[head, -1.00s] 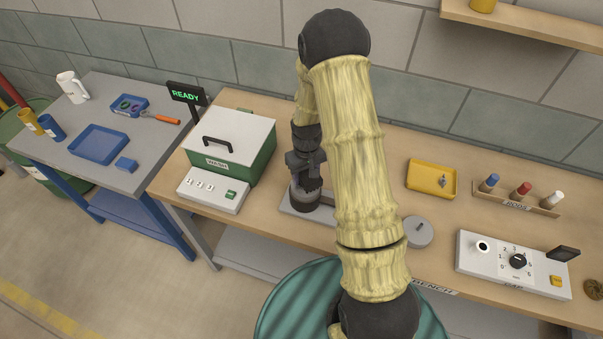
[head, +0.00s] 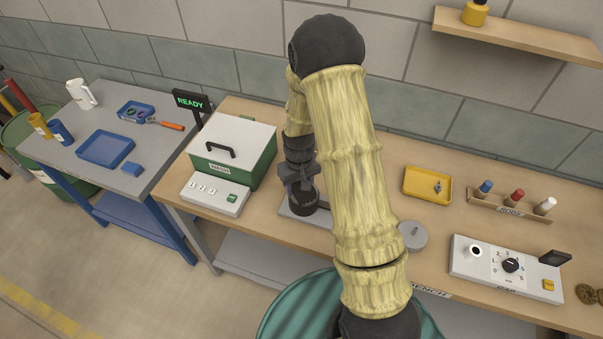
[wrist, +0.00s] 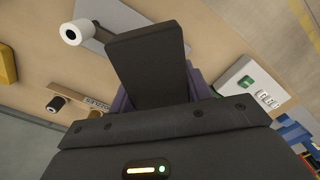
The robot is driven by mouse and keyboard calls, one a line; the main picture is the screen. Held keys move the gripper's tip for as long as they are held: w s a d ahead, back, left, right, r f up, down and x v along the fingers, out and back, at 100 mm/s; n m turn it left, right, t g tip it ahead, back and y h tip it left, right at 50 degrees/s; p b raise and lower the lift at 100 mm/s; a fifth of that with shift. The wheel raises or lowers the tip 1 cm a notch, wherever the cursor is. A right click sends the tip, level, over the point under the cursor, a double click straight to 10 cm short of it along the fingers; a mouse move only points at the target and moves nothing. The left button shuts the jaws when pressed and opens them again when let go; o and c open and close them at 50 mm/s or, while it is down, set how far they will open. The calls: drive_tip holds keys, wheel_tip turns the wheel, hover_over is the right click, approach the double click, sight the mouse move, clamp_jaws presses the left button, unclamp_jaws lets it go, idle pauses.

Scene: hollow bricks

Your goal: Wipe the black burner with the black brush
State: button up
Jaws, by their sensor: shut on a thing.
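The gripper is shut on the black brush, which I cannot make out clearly. In the wrist view a dark slab (wrist: 150,65) fills the middle and hides what lies under it. I cannot tell whether this slab is the brush or a finger.
The green-and-white WASH box (head: 232,152) stands left of the gripper, with a switch panel (head: 215,195) in front. My arm hides the bench middle.

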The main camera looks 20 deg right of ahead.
wheel_tip(320, 180, up, 3)
drive_tip(key=shift+a+f+p, duration=0.1)
drive_tip(key=shift+p, duration=0.7)
drive_tip(key=shift+r+p, duration=0.55)
drive_tip(key=shift+r, duration=0.3)
drive_tip(key=shift+w, duration=0.1)
drive_tip(key=shift+a, duration=0.1)
drive_tip(key=shift+d, duration=0.2)
drive_tip(key=shift+s+d+r+p, duration=0.15)
drive_tip(key=shift+s+p, duration=0.1)
drive_tip(key=shift+p, duration=0.85)
